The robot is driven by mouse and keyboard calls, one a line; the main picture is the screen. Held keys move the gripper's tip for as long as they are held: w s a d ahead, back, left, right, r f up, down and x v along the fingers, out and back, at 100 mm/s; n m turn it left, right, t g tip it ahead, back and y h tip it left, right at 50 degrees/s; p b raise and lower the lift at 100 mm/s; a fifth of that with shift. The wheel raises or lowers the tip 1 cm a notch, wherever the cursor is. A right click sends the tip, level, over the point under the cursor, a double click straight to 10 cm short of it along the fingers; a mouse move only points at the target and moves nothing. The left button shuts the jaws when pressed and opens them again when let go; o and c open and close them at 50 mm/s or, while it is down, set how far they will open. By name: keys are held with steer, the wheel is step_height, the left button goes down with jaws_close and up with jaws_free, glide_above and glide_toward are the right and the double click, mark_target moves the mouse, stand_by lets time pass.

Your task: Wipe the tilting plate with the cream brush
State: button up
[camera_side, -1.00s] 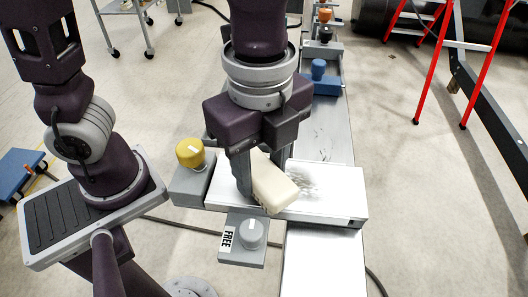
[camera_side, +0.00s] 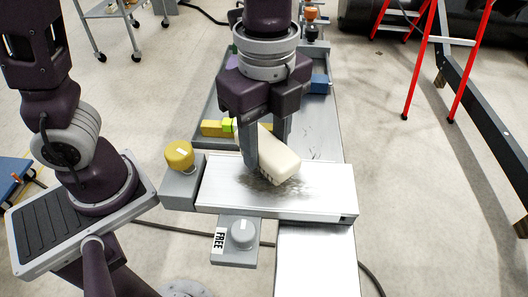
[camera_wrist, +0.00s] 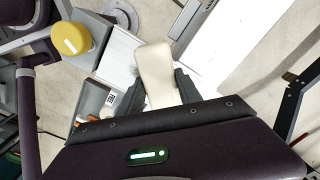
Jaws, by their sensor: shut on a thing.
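My gripper (camera_side: 265,148) is shut on the cream brush (camera_side: 279,160), a pale rounded block held tilted. In the wrist view the brush (camera_wrist: 156,72) reaches out between the fingers. The white tilting plate (camera_side: 325,190) lies below it, with a dark smudge (camera_side: 262,190) in front of and around the brush's lower end. The brush is low over the far part of the plate. I cannot tell whether it touches. Part of the smudge may be hidden behind the brush.
A yellow knob (camera_side: 179,155) on a grey block stands at the plate's left end. A grey knob (camera_side: 242,233) beside a "FREE" label (camera_side: 219,240) is in front. Behind lies a grey tray with yellow blocks (camera_side: 213,128) and a blue block (camera_side: 319,84).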

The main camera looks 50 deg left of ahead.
steer(key=shift+w+a, duration=0.45)
steer(key=shift+w, duration=0.15)
steer(key=shift+w+d, duration=0.5)
steer(key=shift+d, duration=0.15)
steer(key=shift+s+d, duration=2.65)
steer(key=shift+s, duration=0.1)
steer(key=shift+w+d, duration=0.55)
steer(key=shift+w, duration=0.1)
steer(key=shift+w+a, duration=2.65)
steer(key=shift+a, duration=0.1)
steer(key=shift+w+d, duration=0.55)
steer(key=shift+d, duration=0.05)
steer(key=shift+s+d, duration=2.65)
steer(key=shift+w+d, duration=0.5)
steer(key=shift+d, duration=0.05)
steer(key=shift+w+a, duration=0.1)
steer(key=shift+w, duration=0.2)
steer(key=shift+w+a, duration=2.4)
steer(key=shift+a, duration=0.05)
steer(key=shift+w+r, duration=0.1)
steer(key=shift+r, duration=0.2)
steer(key=shift+f, duration=0.15)
step_height(320, 180, up, 6)
